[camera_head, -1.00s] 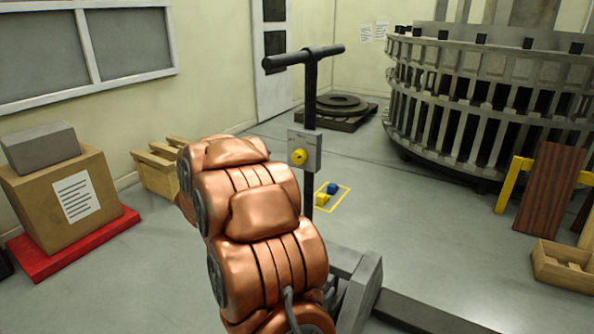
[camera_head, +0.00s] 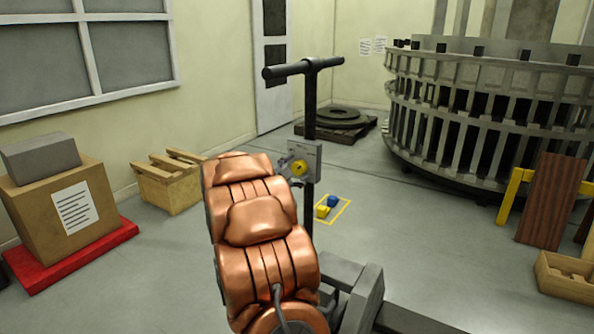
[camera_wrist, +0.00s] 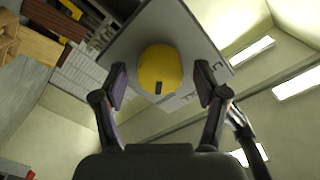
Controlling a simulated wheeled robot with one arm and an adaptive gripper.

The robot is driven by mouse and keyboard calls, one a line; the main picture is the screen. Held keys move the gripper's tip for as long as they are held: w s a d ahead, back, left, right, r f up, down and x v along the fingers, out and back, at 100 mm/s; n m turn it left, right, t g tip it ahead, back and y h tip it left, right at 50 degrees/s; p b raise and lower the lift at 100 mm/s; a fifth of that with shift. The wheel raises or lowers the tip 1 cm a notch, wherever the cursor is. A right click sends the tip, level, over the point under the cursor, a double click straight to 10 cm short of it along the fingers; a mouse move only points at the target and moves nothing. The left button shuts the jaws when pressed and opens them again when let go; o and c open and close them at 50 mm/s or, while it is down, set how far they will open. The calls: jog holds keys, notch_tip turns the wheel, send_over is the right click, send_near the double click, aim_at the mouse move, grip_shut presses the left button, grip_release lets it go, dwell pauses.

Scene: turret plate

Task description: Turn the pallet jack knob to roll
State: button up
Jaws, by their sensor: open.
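The yellow knob (camera_head: 299,167) sits on a grey plate (camera_head: 315,155) on the post of the pallet jack (camera_head: 310,100), below its black T-handle. In the wrist view the round yellow knob (camera_wrist: 165,68) with a dark mark on its lower edge is between my two fingers. My gripper (camera_wrist: 163,82) is open, one finger on each side of the knob, with small gaps showing. Part of the plate's lettering shows at the right of the knob but is too small to read. In the head view my gripper (camera_head: 291,170) is partly hidden by my copper arm.
A yellow floor square (camera_head: 347,205) holds a blue and a yellow block behind the jack. A box on a red pallet (camera_head: 75,255) and a wooden crate (camera_head: 170,190) stand left. The large grey ring structure (camera_head: 480,115) stands right.

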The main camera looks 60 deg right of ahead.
jog(key=c, duration=1.1)
jog(key=shift+c, duration=0.2)
